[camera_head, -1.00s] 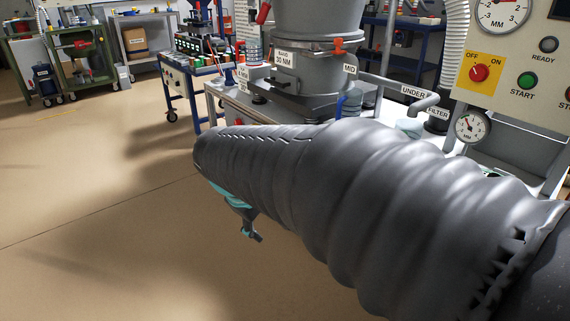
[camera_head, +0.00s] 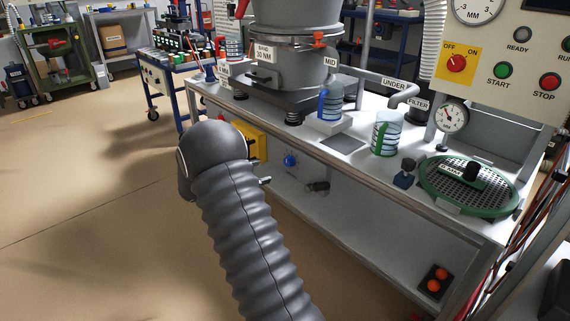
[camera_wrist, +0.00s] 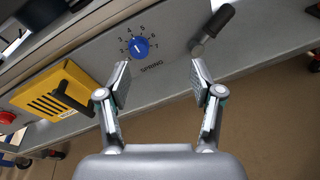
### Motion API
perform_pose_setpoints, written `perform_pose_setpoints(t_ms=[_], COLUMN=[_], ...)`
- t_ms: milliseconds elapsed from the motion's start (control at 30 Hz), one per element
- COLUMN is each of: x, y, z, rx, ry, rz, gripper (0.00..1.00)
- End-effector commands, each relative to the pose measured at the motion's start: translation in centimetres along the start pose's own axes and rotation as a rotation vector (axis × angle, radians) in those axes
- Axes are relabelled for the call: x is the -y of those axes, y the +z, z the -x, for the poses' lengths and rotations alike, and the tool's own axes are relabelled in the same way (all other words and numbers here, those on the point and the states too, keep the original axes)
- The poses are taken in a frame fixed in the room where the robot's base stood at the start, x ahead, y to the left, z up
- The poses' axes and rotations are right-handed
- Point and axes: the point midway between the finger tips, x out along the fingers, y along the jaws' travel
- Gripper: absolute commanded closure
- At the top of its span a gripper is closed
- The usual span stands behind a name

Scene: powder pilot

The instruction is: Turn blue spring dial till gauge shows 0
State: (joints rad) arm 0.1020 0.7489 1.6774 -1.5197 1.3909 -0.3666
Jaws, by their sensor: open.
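The blue spring dial (camera_wrist: 138,47) is on the grey front panel in the wrist view, with numbers around it and the word SPRING below. It has a white mark whose exact reading I cannot tell. The dial also shows in the head view (camera_head: 290,160). My gripper (camera_wrist: 160,76) is open and empty, its fingers apart below the dial, which lies nearer the left finger's line. In the head view my sleeved arm hides most of the gripper. A small MM gauge (camera_head: 452,117) stands at the table's right; its needle points up-left. A larger MM gauge (camera_head: 478,8) is cut off above.
A yellow box (camera_wrist: 58,90) with a dark handle sits left of the dial. A dark-handled lever (camera_wrist: 212,30) sticks out to its right. A green-rimmed sieve (camera_head: 432,200), a jar (camera_head: 386,133) and a blue bottle (camera_head: 330,100) stand on the table. Open floor lies left.

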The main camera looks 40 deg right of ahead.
Motion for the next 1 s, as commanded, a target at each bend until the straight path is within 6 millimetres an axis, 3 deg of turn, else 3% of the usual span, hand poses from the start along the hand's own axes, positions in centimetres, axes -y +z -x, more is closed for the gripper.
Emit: perform_pose_setpoints(t_ms=[33, 133, 333, 567, 1000], x=[-0.5, -1.4, -2.2, -2.6, -3.7], y=[-1.7, -4.0, -6.4, -6.5, -5.5], z=[-0.6, -1.4, -2.1, -3.9, -11.7], rx=[0.028, 0.077, 0.129, 0.137, 0.136], ry=[0.026, 0.077, 0.134, 0.141, 0.139], rz=[0.040, 0.102, 0.165, 0.172, 0.172], gripper=[0.34, 0.34, 0.34, 0.34, 0.34])
